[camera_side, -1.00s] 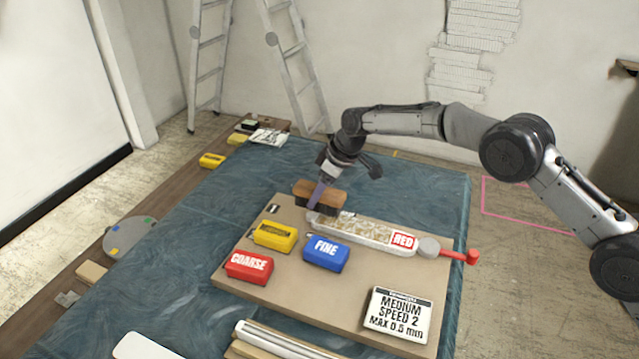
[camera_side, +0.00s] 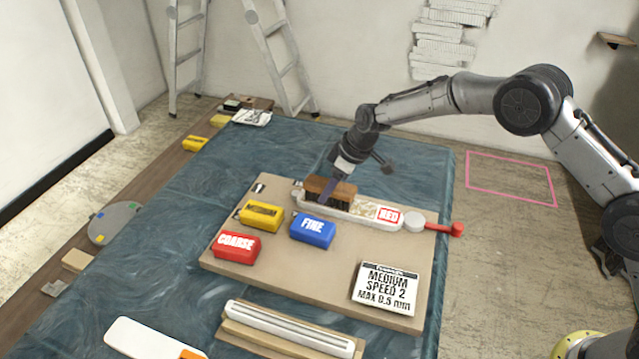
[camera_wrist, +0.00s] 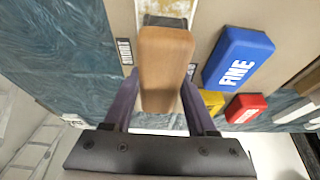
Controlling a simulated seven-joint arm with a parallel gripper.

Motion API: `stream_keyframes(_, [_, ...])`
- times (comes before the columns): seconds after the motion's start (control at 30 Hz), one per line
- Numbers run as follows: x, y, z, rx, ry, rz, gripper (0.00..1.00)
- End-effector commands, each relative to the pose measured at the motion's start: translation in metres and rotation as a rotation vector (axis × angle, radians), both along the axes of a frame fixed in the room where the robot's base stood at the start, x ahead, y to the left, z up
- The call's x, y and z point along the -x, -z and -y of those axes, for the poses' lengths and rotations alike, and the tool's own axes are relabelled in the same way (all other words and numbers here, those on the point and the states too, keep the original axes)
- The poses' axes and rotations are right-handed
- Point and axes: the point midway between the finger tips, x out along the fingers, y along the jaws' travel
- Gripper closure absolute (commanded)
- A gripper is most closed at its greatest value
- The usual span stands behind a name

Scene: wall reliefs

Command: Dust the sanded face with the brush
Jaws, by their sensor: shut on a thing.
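My gripper (camera_side: 329,189) is shut on the wooden block of a dark-bristled brush (camera_side: 341,195). In the wrist view the brush's brown back (camera_wrist: 166,65) lies between the two purple fingers of the gripper (camera_wrist: 156,92). The brush is over the left part of a long pale relief piece (camera_side: 366,208) with a mottled face and a RED label. The bristles seem to be at the face, but I cannot tell whether they touch. The brush hides the left part of the face.
A yellow block (camera_side: 262,215), a blue FINE block (camera_side: 313,231) and a red COARSE block (camera_side: 237,246) sit on the tan board (camera_side: 300,268) near the brush. A MEDIUM SPEED 2 card (camera_side: 386,288) lies at front right. A red handle (camera_side: 445,229) sticks out at right.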

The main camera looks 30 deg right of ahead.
Motion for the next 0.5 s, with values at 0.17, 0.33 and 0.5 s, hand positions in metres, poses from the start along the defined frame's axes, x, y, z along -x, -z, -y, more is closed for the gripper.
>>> stream_keyframes(0.17, [0.012,-0.001,0.012,0.0,0.0,0.0,0.87])
stream_keyframes(0.33, [0.023,0.0,0.023,-0.001,0.002,-0.001,0.87])
stream_keyframes(0.5, [0.034,0.0,0.033,-0.001,0.001,-0.001,0.87])
